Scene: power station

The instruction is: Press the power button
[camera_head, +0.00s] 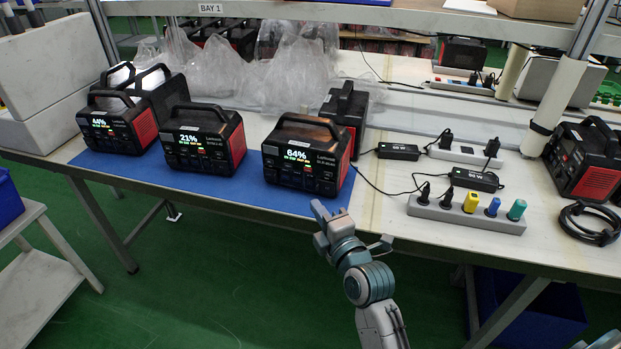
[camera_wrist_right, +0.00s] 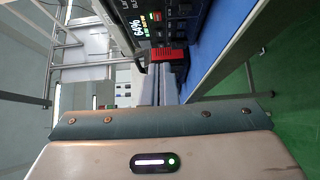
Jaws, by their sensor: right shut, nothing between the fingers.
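Three black power stations with red sides stand in a row on the blue mat (camera_head: 265,196). Their lit screens read 44% on the left station (camera_head: 122,125), 21% on the middle station (camera_head: 203,142) and 64% on the right station (camera_head: 308,157). The 64% station's front (camera_wrist_right: 150,22) also shows turned sideways in the right wrist view. Small controls sit below each screen; I cannot tell which is the power button. My right gripper (camera_head: 320,222) is shut and empty, in front of and below the 64% station, apart from it. My left gripper is out of view.
A grey power strip (camera_head: 466,213) with coloured plugs and black adapters (camera_head: 398,151) lie right of the mat. Another station (camera_head: 585,160) and a coiled cable (camera_head: 590,222) are at far right. Clear plastic bags (camera_head: 215,65) lie behind. The table's front edge is near my right gripper.

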